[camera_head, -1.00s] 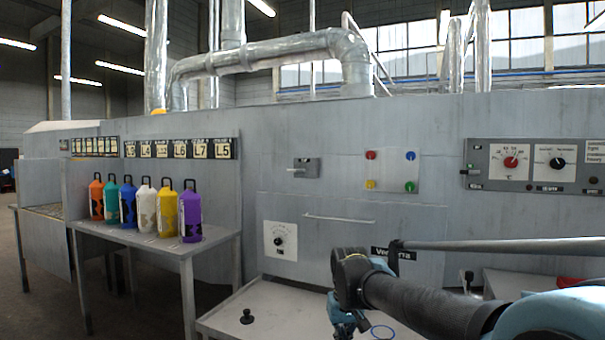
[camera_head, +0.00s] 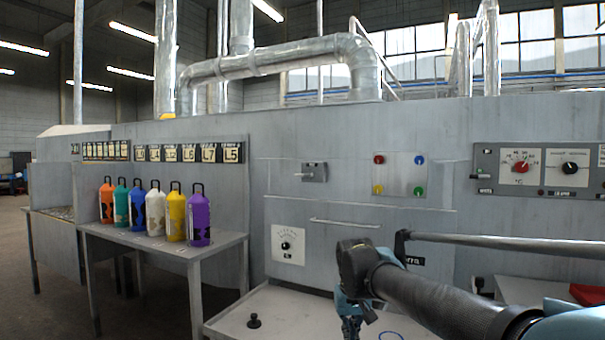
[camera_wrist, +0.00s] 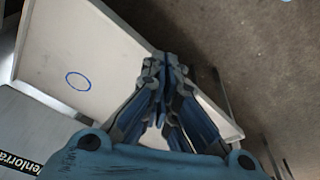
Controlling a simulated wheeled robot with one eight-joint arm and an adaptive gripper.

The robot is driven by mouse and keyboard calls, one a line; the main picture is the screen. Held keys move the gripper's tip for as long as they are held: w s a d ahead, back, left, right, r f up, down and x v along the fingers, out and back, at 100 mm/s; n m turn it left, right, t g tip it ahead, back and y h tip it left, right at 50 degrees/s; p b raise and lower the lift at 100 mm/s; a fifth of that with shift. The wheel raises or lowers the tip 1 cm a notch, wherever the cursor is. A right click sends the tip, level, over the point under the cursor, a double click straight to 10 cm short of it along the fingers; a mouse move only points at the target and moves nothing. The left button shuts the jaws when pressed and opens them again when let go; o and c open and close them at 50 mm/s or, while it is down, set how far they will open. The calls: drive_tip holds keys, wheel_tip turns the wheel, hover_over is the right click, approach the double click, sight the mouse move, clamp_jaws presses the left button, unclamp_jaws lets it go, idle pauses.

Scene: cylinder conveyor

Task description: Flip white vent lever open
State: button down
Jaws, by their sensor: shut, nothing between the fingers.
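A small lever with a pale handle (camera_head: 303,174) sits on a grey plate (camera_head: 320,172) on the machine front, its handle pointing left. My gripper (camera_head: 350,330) hangs low before the machine, partly cut off by the bottom edge of the head view. In the wrist view my gripper (camera_wrist: 165,62) points down over the white table, fingertips together and empty. It is well below both levers and touches neither.
A white table (camera_head: 285,308) with a black knob (camera_head: 254,321) and a blue ring mark (camera_wrist: 78,81) lies below the machine. A horizontal handle bar (camera_head: 345,223) and dial (camera_head: 286,245) are on the machine front. Several coloured bottles stand on the left bench (camera_head: 220,243).

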drive_tip(key=w+r+m+t+h, duration=0.3)
drive_tip(key=w+r+h, duration=0.1)
drive_tip(key=w+r, duration=2.65)
drive_tip(key=w+a+r+m+t, duration=0.1)
drive_tip(key=w+a+r, duration=0.3)
drive_tip(key=w, duration=0.5)
drive_tip(key=w+a+r+m+t+h, duration=0.1)
drive_tip(key=w+a+r, duration=0.4)
drive_tip(key=w+r, duration=0.4)
drive_tip(key=w+a+r+t+h, duration=0.1)
drive_tip(key=w+a+r, duration=0.4)
drive_tip(key=w, duration=0.6)
drive_tip(key=shift+r+m+t, duration=0.4)
drive_tip(key=shift+r, duration=0.55)
drive_tip(key=shift+w, duration=0.1)
hover_over(303, 175)
drive_tip(key=a, duration=0.3)
wheel_tip(303, 175, down, 6)
drive_tip(key=r, duration=0.1)
drive_tip(key=f, duration=0.4)
drive_tip(key=shift+w+d+f, duration=0.25)
drive_tip(key=shift+w, duration=0.1)
